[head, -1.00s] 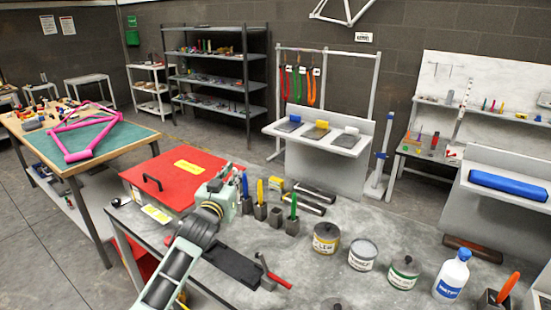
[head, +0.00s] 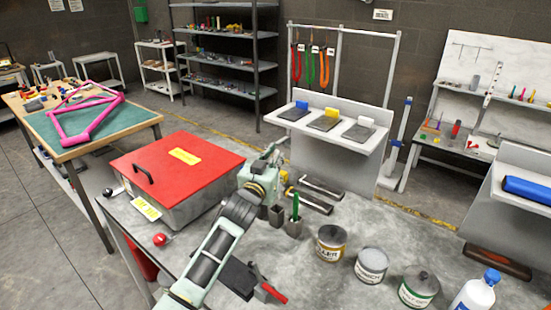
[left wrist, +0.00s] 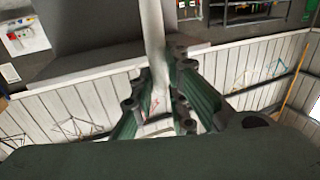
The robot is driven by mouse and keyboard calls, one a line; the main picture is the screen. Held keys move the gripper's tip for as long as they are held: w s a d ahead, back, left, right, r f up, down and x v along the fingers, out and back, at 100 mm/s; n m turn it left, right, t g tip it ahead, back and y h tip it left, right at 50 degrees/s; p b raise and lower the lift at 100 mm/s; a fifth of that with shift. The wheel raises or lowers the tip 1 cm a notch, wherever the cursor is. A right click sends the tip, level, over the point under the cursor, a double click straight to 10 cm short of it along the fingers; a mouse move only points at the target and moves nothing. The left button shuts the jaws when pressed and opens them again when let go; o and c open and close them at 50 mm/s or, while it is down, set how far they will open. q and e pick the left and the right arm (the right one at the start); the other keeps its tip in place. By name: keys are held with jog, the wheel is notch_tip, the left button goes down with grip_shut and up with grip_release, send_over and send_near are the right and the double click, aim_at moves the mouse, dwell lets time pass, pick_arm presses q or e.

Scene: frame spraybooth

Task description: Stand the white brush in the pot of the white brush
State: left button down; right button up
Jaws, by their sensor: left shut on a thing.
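My left gripper (head: 270,160) is above the bench, just right of the red-lidded box. In the left wrist view its fingers (left wrist: 160,105) are shut on a long white shaft (left wrist: 154,35), which looks like the white brush; its end is out of that view. The brush cannot be made out in the head view. A small grey pot (head: 276,216) with no brush visible in it stands just below the gripper. Beside it on the right, a green brush (head: 295,205) stands upright in another pot (head: 294,228). My arm hides the other brush pots. My right gripper is not in view.
The red-lidded box (head: 180,165) stands left of my arm. Several paint tins, including the yellow-labelled one (head: 330,243), and a white bottle (head: 474,293) line the right. Dark rollers (head: 322,188) lie behind the pots. A red-handled tool (head: 272,292) lies in front.

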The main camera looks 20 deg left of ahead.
pick_arm(q)
jog(key=shift+w+f+b, duration=0.2)
jog(key=shift+f+b, duration=0.1)
jog(key=shift+f, duration=0.3)
jog(key=shift+w+f+b, duration=0.2)
jog(key=shift+f+b, duration=0.05)
jog(key=shift+f, duration=0.35)
notch_tip(320, 180, down, 7)
jog(key=b, duration=0.5)
jog(key=shift+r, duration=0.15)
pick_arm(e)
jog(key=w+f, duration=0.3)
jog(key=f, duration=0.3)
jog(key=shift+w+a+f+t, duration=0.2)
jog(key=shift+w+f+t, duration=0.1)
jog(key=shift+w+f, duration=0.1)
pick_arm(q)
jog(key=shift+s+f+b, duration=0.1)
jog(key=shift+f+b, duration=0.8)
jog(key=shift+f, duration=0.1)
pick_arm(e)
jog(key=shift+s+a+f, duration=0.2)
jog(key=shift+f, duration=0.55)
